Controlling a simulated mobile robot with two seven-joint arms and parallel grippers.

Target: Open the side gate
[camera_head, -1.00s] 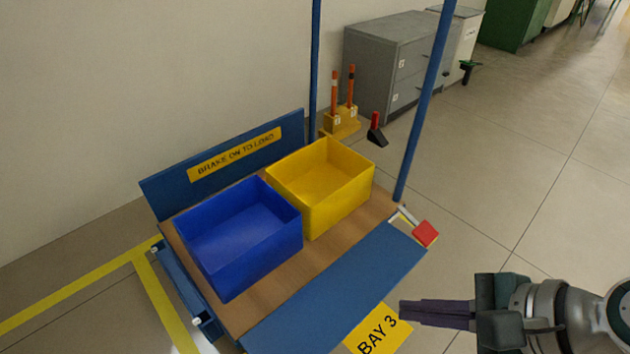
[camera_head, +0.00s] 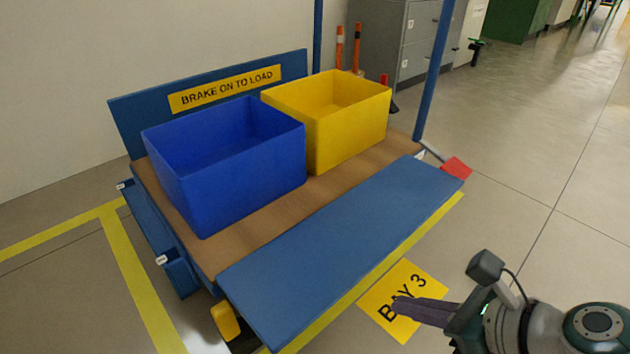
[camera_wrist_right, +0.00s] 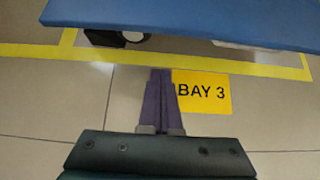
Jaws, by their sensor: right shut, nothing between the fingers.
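A cart with a brown deck (camera_head: 275,215) stands by the wall. A long blue side panel (camera_head: 340,240) runs along its near edge; I cannot tell its exact tilt. The panel also crosses the top of the right wrist view (camera_wrist_right: 190,15). A red-ended part with a pale bar (camera_head: 457,167) is at the panel's far right end. My right gripper (camera_head: 397,304) is shut and empty, in front of the panel and apart from it. Its fingers (camera_wrist_right: 160,72) lie beside the BAY 3 marking in the wrist view. My left gripper is out of view.
A blue bin (camera_head: 245,190) and a yellow bin (camera_head: 350,130) stand on the deck. A blue back board (camera_head: 135,110) reads BRAKE ON TO LOAD. A blue post (camera_head: 432,75) rises at the right. The yellow BAY 3 marking (camera_head: 418,285) is on otherwise clear floor.

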